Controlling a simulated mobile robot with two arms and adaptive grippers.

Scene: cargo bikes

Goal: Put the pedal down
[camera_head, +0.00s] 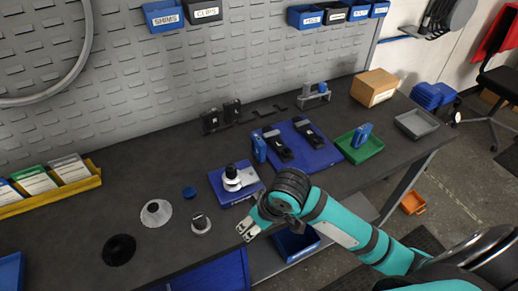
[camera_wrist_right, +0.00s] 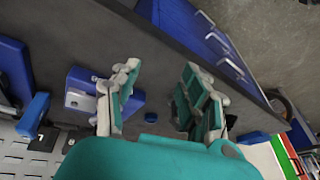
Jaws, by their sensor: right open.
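Two dark pedal-like parts lie on the blue mat (camera_head: 325,157) in the head view: a left one (camera_head: 278,146) and a right one (camera_head: 309,132). Which one is the task's pedal I cannot tell. My right gripper (camera_head: 246,231) is open near the table's front edge, in front of the blue plate with a silver fixture (camera_head: 233,180). In the right wrist view, its spread fingers (camera_wrist_right: 160,95) have nothing between them. The blue plate (camera_wrist_right: 85,85) is partly hidden behind one finger there. My left gripper is out of view.
A green tray (camera_head: 372,150) with a blue item, a grey tray (camera_head: 417,124) and a cardboard box (camera_head: 374,87) stand to the right. Two small black parts stand at the back near the pegboard. Round parts and a yellow rack (camera_head: 45,192) lie left.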

